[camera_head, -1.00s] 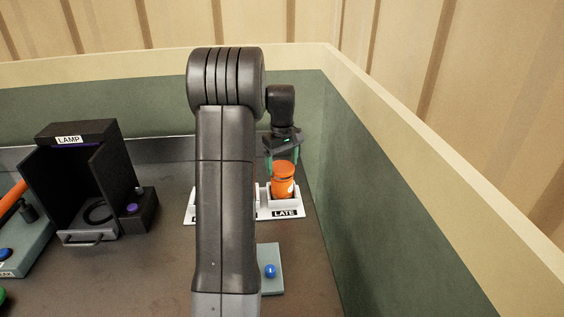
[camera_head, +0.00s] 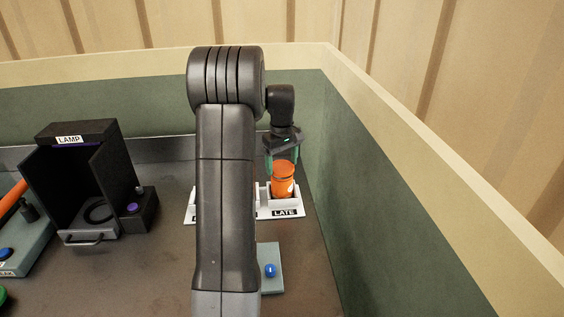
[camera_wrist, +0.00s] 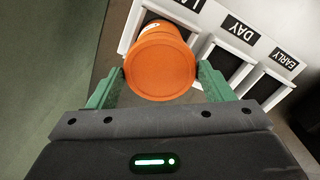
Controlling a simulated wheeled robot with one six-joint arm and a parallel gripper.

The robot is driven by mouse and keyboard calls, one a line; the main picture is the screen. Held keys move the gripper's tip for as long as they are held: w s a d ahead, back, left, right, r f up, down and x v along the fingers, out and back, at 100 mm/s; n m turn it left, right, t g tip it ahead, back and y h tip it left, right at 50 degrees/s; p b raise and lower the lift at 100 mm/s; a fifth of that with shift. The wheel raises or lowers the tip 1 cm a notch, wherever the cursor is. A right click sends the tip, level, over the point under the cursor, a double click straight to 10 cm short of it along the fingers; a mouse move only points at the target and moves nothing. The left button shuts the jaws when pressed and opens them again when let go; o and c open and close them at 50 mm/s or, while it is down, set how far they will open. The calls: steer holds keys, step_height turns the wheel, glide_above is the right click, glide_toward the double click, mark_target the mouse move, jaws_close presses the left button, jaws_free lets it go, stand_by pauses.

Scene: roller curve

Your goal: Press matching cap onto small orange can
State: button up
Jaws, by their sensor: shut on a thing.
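A small orange can (camera_head: 283,186) stands upright at the slot labelled LATE, close to the right wall. Its round orange top (camera_wrist: 160,68) faces the wrist camera, and a faint line runs around it near the top in the head view. I cannot tell whether this top is a separate cap. My gripper (camera_head: 283,163) points down over it. In the wrist view the green fingers of my gripper (camera_wrist: 161,76) are shut on the can's upper part, one at each side. No other loose cap is clearly in view.
The white rack (camera_head: 264,214) has slots labelled LATE, DAY and EARLY; my arm hides part of it. A blue button on a pad (camera_head: 270,271) lies in front. A dark LAMP booth (camera_head: 77,170) stands left. The green wall (camera_head: 345,180) is close on the right.

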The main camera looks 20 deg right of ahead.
steer(key=shift+f+b, duration=0.3)
steer(key=shift+f, duration=0.35)
stand_by(0.7)
stand_by(0.3)
steer(key=o, duration=1)
steer(key=shift+o, duration=0.2)
steer(key=shift+r, duration=0.2)
steer(key=shift+r+p, duration=1.3)
steer(key=shift+r, duration=0.05)
steer(key=shift+r, duration=0.1)
steer(key=shift+r+p, duration=1.9)
steer(key=shift+r, duration=1.5)
